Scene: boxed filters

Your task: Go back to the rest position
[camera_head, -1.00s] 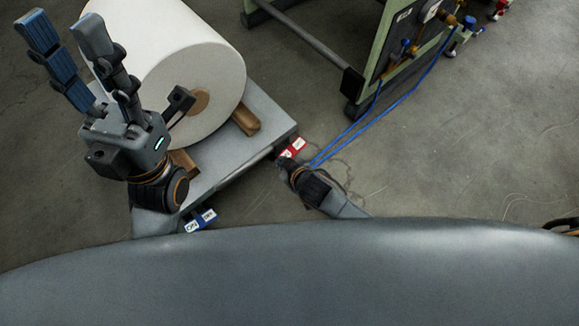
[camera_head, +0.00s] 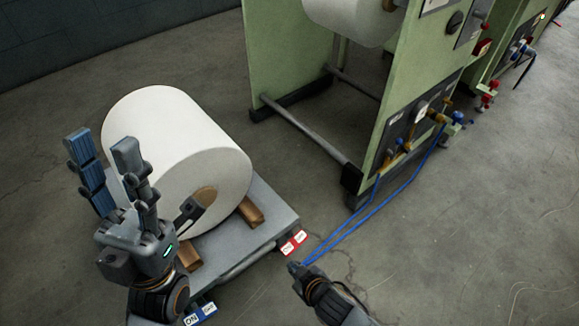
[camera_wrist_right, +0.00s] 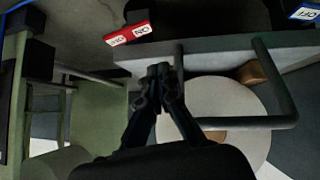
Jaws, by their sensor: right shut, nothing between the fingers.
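My left gripper (camera_head: 103,145) is at the left of the head view, its blue-padded fingers pointing up and spread apart with nothing between them. It overlaps the white roll in the picture; I cannot tell the gap. My right gripper (camera_head: 293,267) is low in the middle of the head view, seen from above. In the right wrist view my right gripper (camera_wrist_right: 159,74) has its fingertips together with nothing held.
A big white roll (camera_head: 165,115) lies on wooden blocks on a grey platform (camera_head: 270,212). A red tag (camera_head: 293,243) is on the platform's edge, a blue tag (camera_head: 203,313) below. Blue hoses (camera_head: 405,183) run from a green machine (camera_head: 285,55). Floor at right is clear.

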